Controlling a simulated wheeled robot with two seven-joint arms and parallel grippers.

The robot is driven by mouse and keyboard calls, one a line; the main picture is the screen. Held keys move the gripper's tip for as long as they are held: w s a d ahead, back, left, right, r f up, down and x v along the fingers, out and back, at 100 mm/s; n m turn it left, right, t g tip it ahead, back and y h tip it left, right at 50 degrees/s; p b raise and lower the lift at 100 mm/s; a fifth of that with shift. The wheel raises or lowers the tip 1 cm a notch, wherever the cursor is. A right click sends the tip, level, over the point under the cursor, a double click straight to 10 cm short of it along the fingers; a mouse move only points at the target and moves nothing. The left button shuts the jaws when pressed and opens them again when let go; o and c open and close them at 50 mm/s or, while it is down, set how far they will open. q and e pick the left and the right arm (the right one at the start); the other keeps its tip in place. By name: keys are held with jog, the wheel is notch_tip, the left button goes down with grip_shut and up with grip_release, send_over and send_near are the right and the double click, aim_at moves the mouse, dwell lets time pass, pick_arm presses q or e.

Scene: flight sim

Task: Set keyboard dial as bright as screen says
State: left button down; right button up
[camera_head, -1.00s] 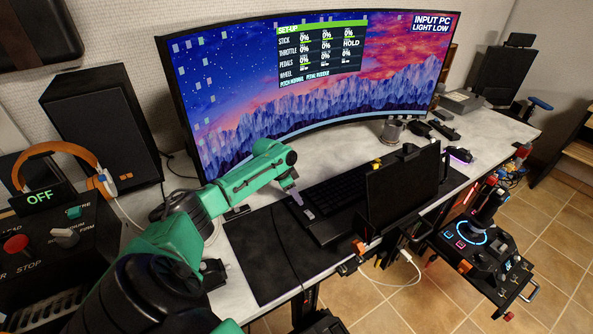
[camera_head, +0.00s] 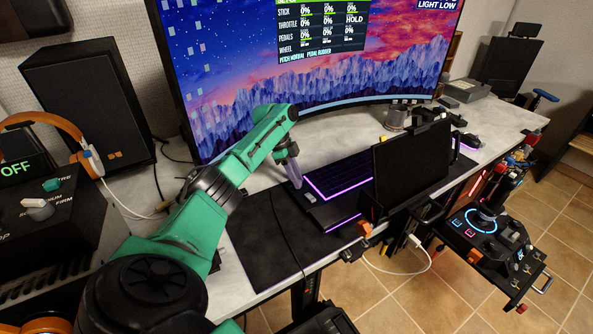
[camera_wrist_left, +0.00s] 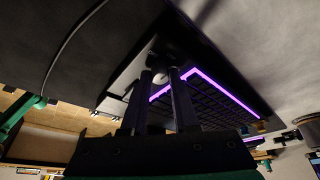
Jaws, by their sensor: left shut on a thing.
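The keyboard (camera_head: 346,177) lies on the desk under the screen, with a purple glow along its edges. It also shows in the left wrist view (camera_wrist_left: 212,105). The screen (camera_head: 240,90) shows "LIGHT LOW" at its top right, partly cut off by the frame. My left gripper (camera_head: 296,182) reaches down to the keyboard's left end. In the left wrist view, its two fingers (camera_wrist_left: 161,72) are shut on the small dark dial (camera_wrist_left: 160,47) at the keyboard's corner; the fingers hide much of it. My right gripper is not in view.
A black tablet-like panel (camera_head: 410,160) stands in front of the keyboard's right part. A dark mat (camera_head: 262,245) with a cable lies left of the keyboard. A speaker (camera_head: 85,105) and orange headphones (camera_head: 45,118) are at the left. A joystick panel (camera_head: 490,240) is at the right.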

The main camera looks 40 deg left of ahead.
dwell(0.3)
pick_arm(q)
jog(key=c, duration=0.7)
grip_release()
jog(key=v, duration=1.2)
jog(key=shift+d, duration=0.1)
